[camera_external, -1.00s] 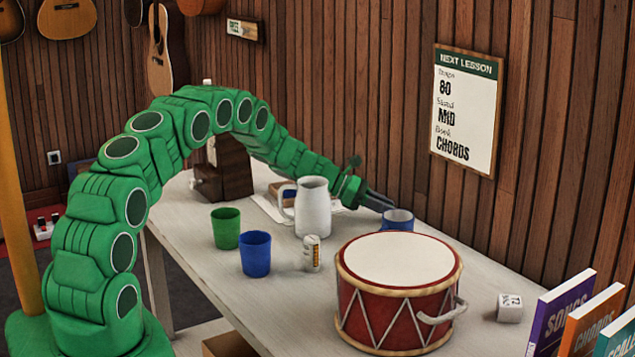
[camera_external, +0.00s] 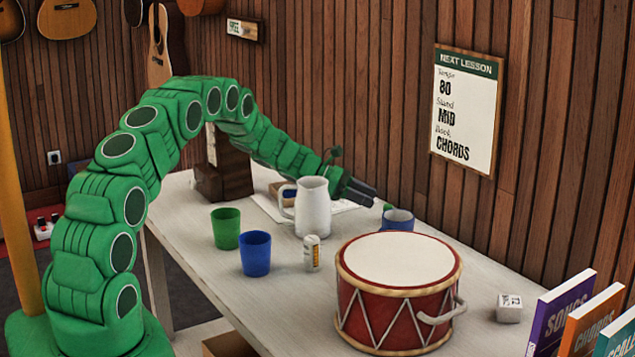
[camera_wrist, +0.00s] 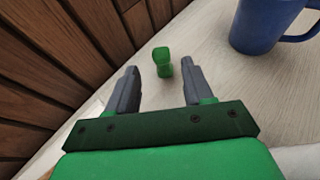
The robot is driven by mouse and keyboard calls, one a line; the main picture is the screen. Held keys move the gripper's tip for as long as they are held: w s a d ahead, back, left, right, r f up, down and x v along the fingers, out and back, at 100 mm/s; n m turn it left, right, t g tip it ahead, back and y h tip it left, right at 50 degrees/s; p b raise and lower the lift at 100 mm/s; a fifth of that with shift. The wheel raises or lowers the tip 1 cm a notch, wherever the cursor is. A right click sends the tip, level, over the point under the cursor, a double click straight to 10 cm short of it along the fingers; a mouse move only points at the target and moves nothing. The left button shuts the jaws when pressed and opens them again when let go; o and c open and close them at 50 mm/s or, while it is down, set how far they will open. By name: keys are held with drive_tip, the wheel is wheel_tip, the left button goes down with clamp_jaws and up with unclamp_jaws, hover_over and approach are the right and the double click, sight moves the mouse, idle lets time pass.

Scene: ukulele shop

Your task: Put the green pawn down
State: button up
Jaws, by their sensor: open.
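The green pawn (camera_wrist: 163,62) stands on the table in the wrist view, just beyond the fingertips and apart from them. In the external view only a small green bit of it (camera_external: 388,208) shows behind a blue mug (camera_external: 398,219). My gripper (camera_wrist: 158,78) is open and empty, with its two grey fingers spread to either side of the pawn's line. In the external view my gripper (camera_external: 368,194) hangs above the table, up and left of the pawn.
The blue mug also shows in the wrist view (camera_wrist: 265,24), right of the pawn. A white pitcher (camera_external: 313,208) stands close to my arm. The wooden wall (camera_wrist: 70,45) rises behind.

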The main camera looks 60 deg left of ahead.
drive_tip(key=v, duration=0.7)
drive_tip(key=shift+f, duration=0.1)
